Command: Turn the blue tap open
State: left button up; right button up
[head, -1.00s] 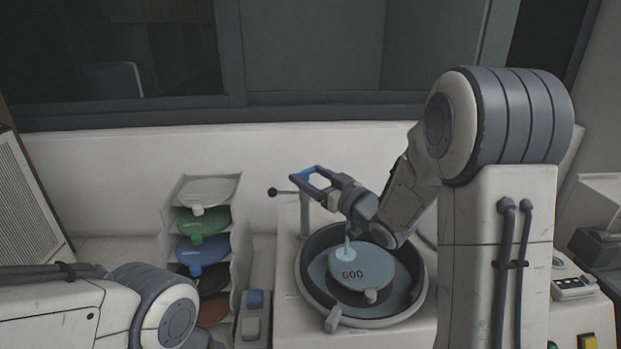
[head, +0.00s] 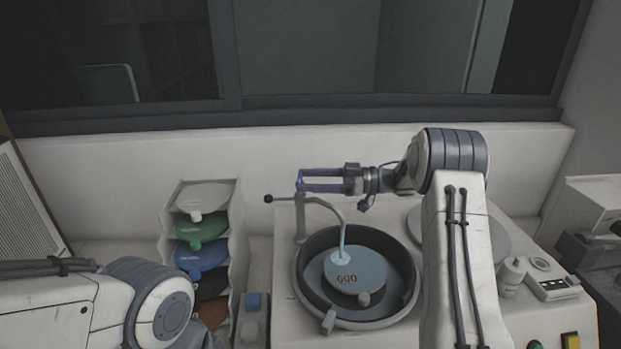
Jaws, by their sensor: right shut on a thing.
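The grey tap (head: 301,222) stands at the back left of the round basin, its spout curving over to the right. A thin pale stream falls from the spout onto the disc marked 600 (head: 352,268). A small blue part (head: 300,176) shows at the top of the tap, mostly hidden by my fingers. My right gripper (head: 304,182) reaches in level from the right and is shut on this blue part. A thin lever with a dark ball end (head: 268,199) points left from the tap. My left arm shows at the lower left; its gripper is out of view.
The dark basin rim (head: 308,300) surrounds the disc. A rack (head: 237,225) of coloured discs stands to the left. A small bottle (head: 512,275) and a control box (head: 556,288) stand at the right. A wall and window ledge lie close behind the tap.

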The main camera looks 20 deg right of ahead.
jog(key=shift+w+r+n+g, duration=0.1)
jog(key=shift+n+g, duration=0.5)
jog(key=shift+g, duration=0.3)
jog(key=shift+g+y, duration=0.3)
jog(key=o, duration=1.3)
jog(key=shift+d, duration=0.1)
jog(key=s+d+b, duration=0.2)
jog(key=d+b, duration=0.1)
jog(key=d, duration=0.7)
jog(key=shift+b, duration=0.3)
